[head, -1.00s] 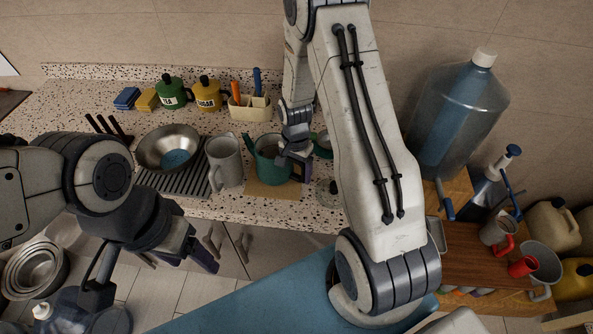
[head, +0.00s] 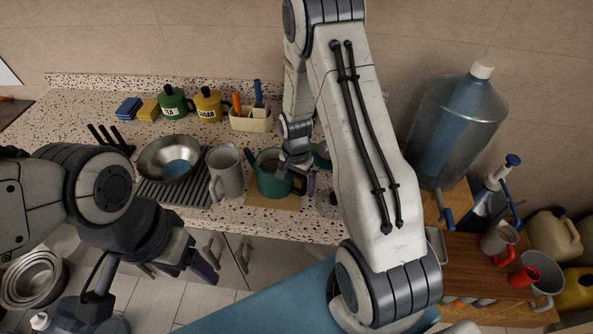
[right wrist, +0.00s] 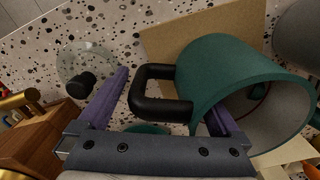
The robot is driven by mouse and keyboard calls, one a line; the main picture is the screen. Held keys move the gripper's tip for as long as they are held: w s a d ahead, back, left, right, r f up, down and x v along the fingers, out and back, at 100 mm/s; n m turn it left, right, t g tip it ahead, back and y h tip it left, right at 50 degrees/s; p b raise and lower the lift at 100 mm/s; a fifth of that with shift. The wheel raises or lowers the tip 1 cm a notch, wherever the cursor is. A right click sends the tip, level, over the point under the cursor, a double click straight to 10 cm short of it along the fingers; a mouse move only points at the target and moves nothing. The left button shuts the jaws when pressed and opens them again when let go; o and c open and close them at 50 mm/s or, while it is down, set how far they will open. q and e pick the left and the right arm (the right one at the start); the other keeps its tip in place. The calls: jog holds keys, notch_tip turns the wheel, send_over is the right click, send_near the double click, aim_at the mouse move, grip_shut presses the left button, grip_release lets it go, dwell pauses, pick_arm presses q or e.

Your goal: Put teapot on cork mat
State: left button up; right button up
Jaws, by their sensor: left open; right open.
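The green teapot (head: 268,182), lidless with a black handle, appears to stand upright on the cork mat (head: 286,202) on the counter. The mat also shows behind the teapot in the right wrist view (right wrist: 190,30). My right gripper (head: 302,176) is at the teapot's right side. In the right wrist view its purple fingers are apart, on either side of the black handle (right wrist: 150,90), and the right finger is partly hidden behind the teapot's wall (right wrist: 215,70). My left gripper (head: 192,264) is open and empty in front of the counter.
A grey pitcher (head: 227,177) stands close left of the teapot. A pan (head: 158,163) sits on a dark rack further left. A clear lid with a black knob (right wrist: 82,82) lies near my right gripper. Canisters and a utensil holder (head: 252,122) stand behind.

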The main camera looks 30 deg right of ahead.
notch_tip(320, 180, up, 11)
jog(key=b, duration=0.2)
jog(key=shift+a+b, duration=0.1)
jog(key=shift+b, duration=0.25)
jog(key=s+a+r+n, duration=0.3)
jog(key=a+r+n, duration=0.1)
jog(key=a, duration=0.4)
jog(key=s+a+r+n, duration=0.1)
jog(key=s+a+n, duration=0.3)
jog(key=s+n, duration=0.1)
jog(key=s+a+r+n, duration=0.2)
jog(key=s+n, duration=0.3)
jog(key=s, duration=0.3)
jog(key=s+a+r+n+y, duration=0.1)
jog(key=s+a+r+n, duration=0.1)
jog(key=s+a+n, duration=0.2)
jog(key=s+a, duration=0.1)
jog(key=s, duration=0.1)
jog(key=shift+s+a+n, duration=0.3)
jog(key=shift+s+n, duration=0.1)
notch_tip(320, 180, down, 2)
jog(key=b, duration=0.2)
jog(key=shift+f+b, duration=0.25)
jog(key=shift+b, duration=0.1)
